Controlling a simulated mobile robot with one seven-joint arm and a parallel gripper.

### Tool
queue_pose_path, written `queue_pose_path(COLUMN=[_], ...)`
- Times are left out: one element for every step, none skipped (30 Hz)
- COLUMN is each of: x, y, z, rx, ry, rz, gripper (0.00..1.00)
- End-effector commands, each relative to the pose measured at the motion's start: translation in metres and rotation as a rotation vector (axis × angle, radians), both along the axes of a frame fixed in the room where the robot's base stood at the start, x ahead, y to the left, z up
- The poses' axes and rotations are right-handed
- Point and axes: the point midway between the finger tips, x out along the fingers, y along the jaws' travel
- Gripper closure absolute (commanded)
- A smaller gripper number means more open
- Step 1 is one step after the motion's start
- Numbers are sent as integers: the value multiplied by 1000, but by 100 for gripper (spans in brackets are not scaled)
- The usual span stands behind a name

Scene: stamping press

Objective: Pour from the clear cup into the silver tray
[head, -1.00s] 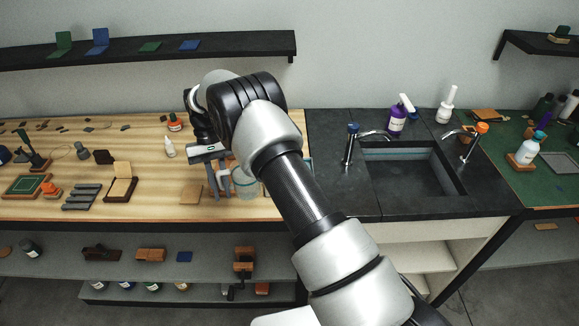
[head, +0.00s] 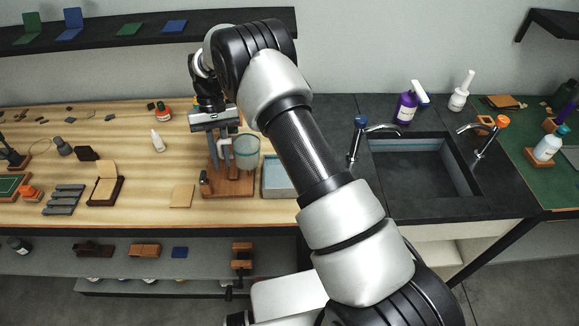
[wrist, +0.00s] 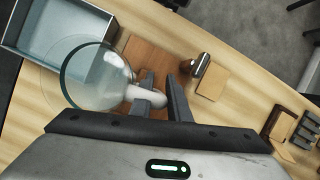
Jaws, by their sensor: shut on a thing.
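The clear cup (head: 246,153) is a see-through round vessel with a white handle. My gripper (head: 220,165) is shut on the handle and holds the cup above a brown wooden board (head: 235,187). In the wrist view the cup (wrist: 90,75) looks upright, with its pale handle between the fingers of my gripper (wrist: 165,88). I cannot tell what is in the cup. The silver tray (head: 279,192) is an open rectangular box just right of the board, partly hidden by my arm. In the wrist view the tray (wrist: 82,12) lies at upper left, beside the cup.
A dark-ended metal piece (wrist: 200,65) stands at the board's edge, near a tan square (head: 181,196). A white dropper bottle (head: 158,141) stands further left. A dark sink (head: 415,170) with taps is to the right. Free wood lies between bottle and square.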

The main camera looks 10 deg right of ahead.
Motion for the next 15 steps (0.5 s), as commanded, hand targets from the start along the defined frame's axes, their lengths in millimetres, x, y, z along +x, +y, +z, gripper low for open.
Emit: queue_pose_path(x=[-1, -2, -2, -3, -4, -5, -5, -6, -7, -7, -8, -8, -9, -10, -10], y=[-4, -6, -8, -10, -11, -13, -15, -17, -17, -18, -19, -20, -22, -23, -25], z=[2, 2, 3, 6, 9, 11, 12, 14, 19, 23, 25, 29, 31, 33, 37], rx=[37, 63, 99, 123, 147, 179, 204, 227, 253, 265, 279, 296, 309, 323, 341], ry=[-16, -28, -48, -60, -71, -87, -100, -110, -123, -128, -135, -144, -151, -157, -164], rz=[-6, -7, -7, -7, -8, -7, -9, -7, -5, -4, -4, -4, -4, -4, -5], gripper=[100, 100, 100, 100, 100, 100, 100, 100, 100, 100, 100, 100, 100, 100, 100])
